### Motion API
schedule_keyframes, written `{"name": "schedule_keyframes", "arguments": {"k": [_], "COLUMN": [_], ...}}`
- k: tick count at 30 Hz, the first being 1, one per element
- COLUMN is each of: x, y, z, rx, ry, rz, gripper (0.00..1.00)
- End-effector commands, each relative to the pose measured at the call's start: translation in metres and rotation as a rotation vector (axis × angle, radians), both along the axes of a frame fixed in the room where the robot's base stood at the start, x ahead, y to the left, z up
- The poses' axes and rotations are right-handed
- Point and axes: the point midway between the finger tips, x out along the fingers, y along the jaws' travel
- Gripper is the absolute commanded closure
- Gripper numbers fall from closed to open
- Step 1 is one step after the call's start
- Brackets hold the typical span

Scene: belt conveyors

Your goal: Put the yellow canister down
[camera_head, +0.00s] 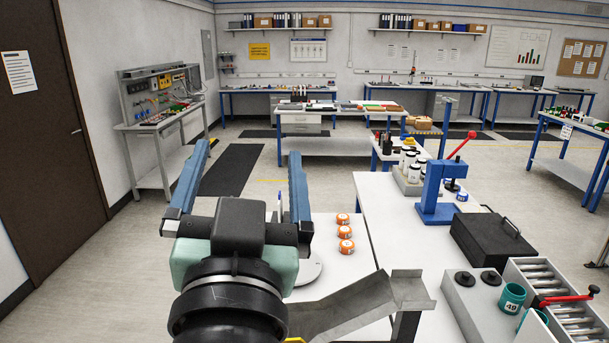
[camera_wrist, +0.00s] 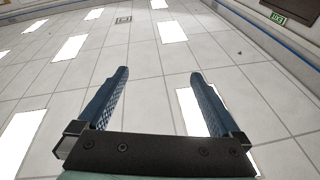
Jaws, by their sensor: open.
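My gripper (camera_head: 249,150) is in the lower left of the head view, its two blue fingers wide apart and pointing up. In the wrist view my gripper (camera_wrist: 157,73) is open with nothing between the fingers, and the ceiling is behind it. I cannot make out a yellow canister in either view. A small yellow patch (camera_head: 293,340) shows at the bottom edge of the head view, mostly hidden behind my arm; I cannot tell what it is. Several orange-lidded containers, such as the front one (camera_head: 346,247), stand on the white table to the right of my gripper.
A grey metal chute (camera_head: 350,307) crosses the near table. To its right are a blue lever press (camera_head: 439,190), a black case (camera_head: 490,240), a grey block with green cups (camera_head: 511,298) and a roller conveyor (camera_head: 560,307). The floor beyond my gripper is open.

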Motion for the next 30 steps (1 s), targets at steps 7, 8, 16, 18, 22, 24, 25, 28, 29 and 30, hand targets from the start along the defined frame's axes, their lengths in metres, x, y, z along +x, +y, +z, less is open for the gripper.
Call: {"name": "schedule_keyframes", "arguments": {"k": [7, 8, 16, 18, 22, 24, 25, 28, 29, 30], "x": [-0.07, -0.075, -0.086, -0.085, -0.085, -0.085, -0.085, -0.085, -0.085, -0.085], "y": [-0.049, -0.052, -0.056, -0.055, -0.055, -0.055, -0.055, -0.054, -0.054, -0.054], "z": [0.126, 0.132, 0.142, 0.142, 0.132, 0.121, 0.116, 0.108, 0.109, 0.111], "rx": [-0.121, -0.129, -0.144, -0.143, -0.143, -0.142, -0.141, -0.141, -0.141, -0.14], "ry": [-0.46, -0.484, -0.532, -0.531, -0.529, -0.528, -0.528, -0.527, -0.528, -0.527], "rz": [-0.143, -0.153, -0.173, -0.172, -0.171, -0.168, -0.168, -0.167, -0.166, -0.166], "gripper": [0.0, 0.0, 0.0, 0.0, 0.0, 0.0, 0.0, 0.0, 0.0, 0.07]}}
